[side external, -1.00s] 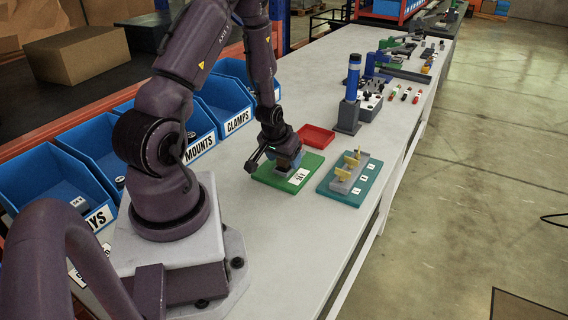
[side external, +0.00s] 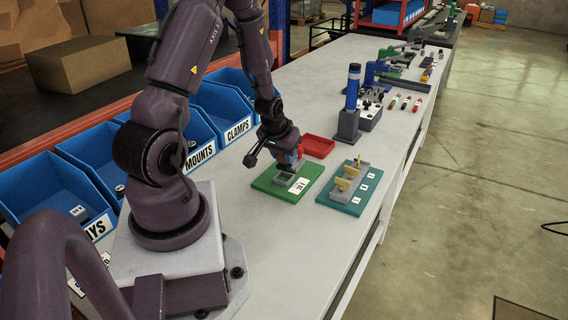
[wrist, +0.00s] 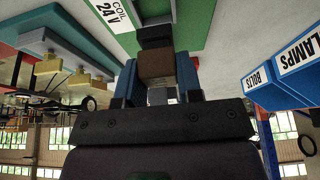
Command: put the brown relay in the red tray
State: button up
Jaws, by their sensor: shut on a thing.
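My gripper (side external: 291,164) is above the green board (side external: 262,182), over its grey socket (side external: 284,180). In the wrist view its blue fingers (wrist: 156,84) are shut on the brown relay (wrist: 157,66), one on each side. The relay is a small brown block with a dark part beyond it. In the side view the fingers largely hide the relay. The socket's top is visible below the gripper, and the relay appears clear of it. The red tray (side external: 319,146) is flat, lies just behind and right of the gripper, and looks empty.
A teal board (side external: 340,203) with a grey block and yellow pieces lies to the right. A dark post with a blue top (side external: 352,88) stands behind it. Blue bins (side external: 190,157) line the left edge. Bare table (side external: 290,240) lies in front.

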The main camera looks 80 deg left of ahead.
notch_tip(320, 180, up, 5)
jog(key=shift+f, duration=0.2)
jog(key=shift+w+a+r, duration=0.1)
jog(key=shift+a+r, duration=0.05)
jog(key=shift+r, duration=0.15)
jog(key=w+a+r, duration=0.3)
jog(key=w+a, duration=0.2)
jog(key=a, duration=0.1)
send_near(317, 144)
jog(key=shift+w+a, duration=0.15)
jog(key=shift+w+a+f, duration=0.3)
jog(key=shift+f, duration=0.1)
jog(key=shift+w+a+f, duration=0.15)
jog(key=shift+f, duration=1.6)
jog(key=shift+f, duration=0.1)
